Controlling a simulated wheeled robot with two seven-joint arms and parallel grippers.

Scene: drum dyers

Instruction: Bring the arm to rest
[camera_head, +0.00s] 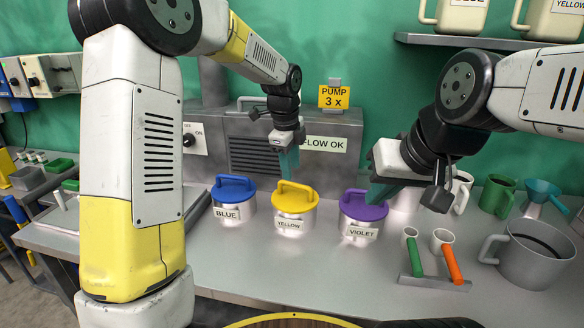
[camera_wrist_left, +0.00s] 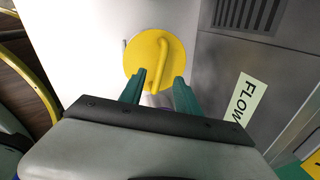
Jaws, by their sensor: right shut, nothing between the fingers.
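My left gripper (camera_head: 288,163) hangs from the arm coming in from the left, above and behind the yellow-lidded pot (camera_head: 294,203). In the left wrist view its two green fingers (camera_wrist_left: 159,78) are apart with nothing between them. The yellow lid (camera_wrist_left: 148,60) lies beyond the fingertips, apart from them. My right gripper (camera_head: 376,192) is shut and empty, and in the picture its fingers overlap the violet-lidded pot (camera_head: 361,225). I cannot tell whether they touch its lid.
A blue-lidded pot (camera_head: 233,210) stands left of the yellow one. A grey pitcher (camera_head: 532,262), a green mug (camera_head: 498,196) and a rack with green and orange handles (camera_head: 433,281) stand at the right. The front middle of the counter (camera_head: 300,275) is clear.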

